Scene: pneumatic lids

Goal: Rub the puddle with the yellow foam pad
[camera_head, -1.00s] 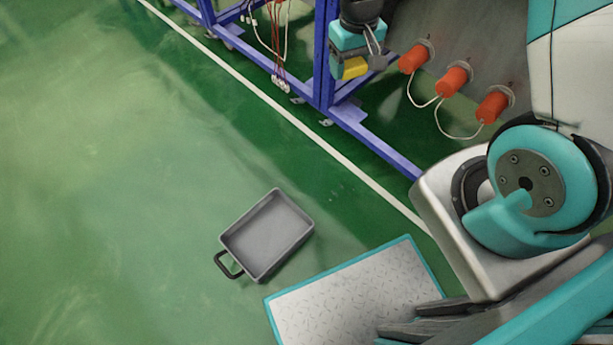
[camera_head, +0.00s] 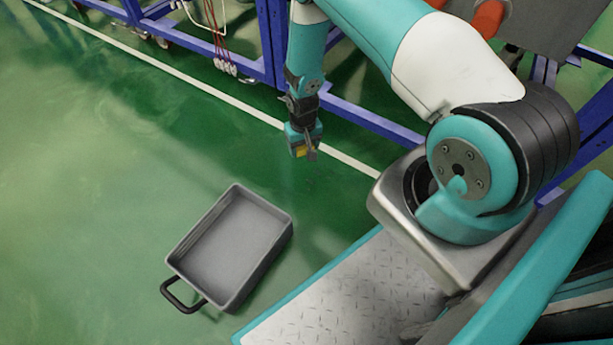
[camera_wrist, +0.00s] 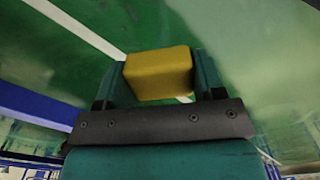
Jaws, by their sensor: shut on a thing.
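My gripper (camera_head: 304,146) is shut on the yellow foam pad (camera_head: 300,152) and hangs over the green floor, close to the white line. In the wrist view the pad (camera_wrist: 158,73) is a plain yellow block held between the two teal fingers of my gripper (camera_wrist: 162,82). I cannot tell from these views how high the pad is above the floor. No clear outline of a puddle shows. The floor below the gripper is darker green with a few faint specks, and I cannot tell whether it is wet.
A grey tray with a black handle (camera_head: 226,248) lies on the floor at lower left of my gripper. A blue metal frame (camera_head: 365,120) with hanging cables (camera_head: 216,40) stands behind the white floor line (camera_head: 160,70). The floor at left is free.

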